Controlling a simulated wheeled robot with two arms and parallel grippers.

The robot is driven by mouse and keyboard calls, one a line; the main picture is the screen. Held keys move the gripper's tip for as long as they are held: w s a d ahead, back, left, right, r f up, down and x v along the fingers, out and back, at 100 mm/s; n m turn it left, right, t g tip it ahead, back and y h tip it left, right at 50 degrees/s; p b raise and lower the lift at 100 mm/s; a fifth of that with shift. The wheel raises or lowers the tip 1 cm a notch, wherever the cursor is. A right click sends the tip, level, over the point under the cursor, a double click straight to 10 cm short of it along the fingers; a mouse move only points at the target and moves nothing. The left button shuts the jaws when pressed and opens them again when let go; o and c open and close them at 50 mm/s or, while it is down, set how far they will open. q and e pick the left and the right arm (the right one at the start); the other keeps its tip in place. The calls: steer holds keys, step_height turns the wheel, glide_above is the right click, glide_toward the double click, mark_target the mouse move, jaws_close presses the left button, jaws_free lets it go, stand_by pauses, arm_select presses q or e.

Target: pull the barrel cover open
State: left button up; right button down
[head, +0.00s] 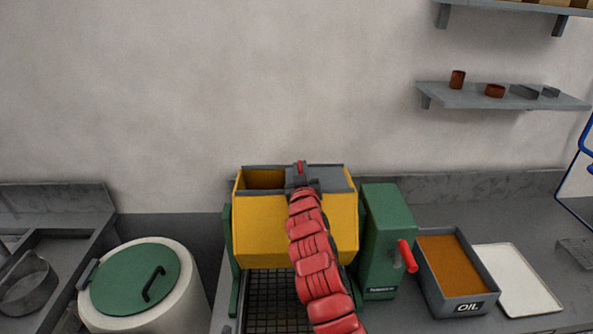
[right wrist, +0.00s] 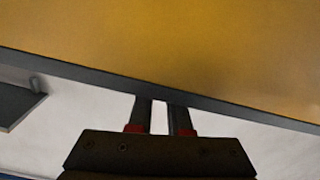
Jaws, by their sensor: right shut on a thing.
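The yellow barrel (head: 262,232) sits in a green frame on the counter, with grey edging along its top. An opening in its top shows an orange-brown inside at the left; the right part looks grey. My right gripper (head: 301,178) is at the middle of this top, its red arm reaching over the barrel's front. In the right wrist view the gripper's two fingers (right wrist: 166,102) meet the grey edge (right wrist: 85,79) of a yellow panel (right wrist: 190,45) and are shut on it. I take this edge as the cover's; the fingertips are hidden. My left gripper is out of view.
A green box with a red handle (head: 406,256) adjoins the barrel at right. Beyond it are an oil tray (head: 487,303) and a white tray (head: 515,280). A green-lidded bin (head: 188,276) stands at left. A wall shelf (head: 470,98) is at upper right.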

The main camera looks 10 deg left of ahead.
steer(key=c, duration=0.9)
jaws_free()
steer(key=shift+s, duration=0.1)
steer(key=shift+s+d+b, duration=0.1)
steer(key=shift+s+b, duration=0.3)
steer(key=shift+s, duration=0.1)
steer(key=shift+b+v, duration=3.1)
steer(key=shift+v, duration=5)
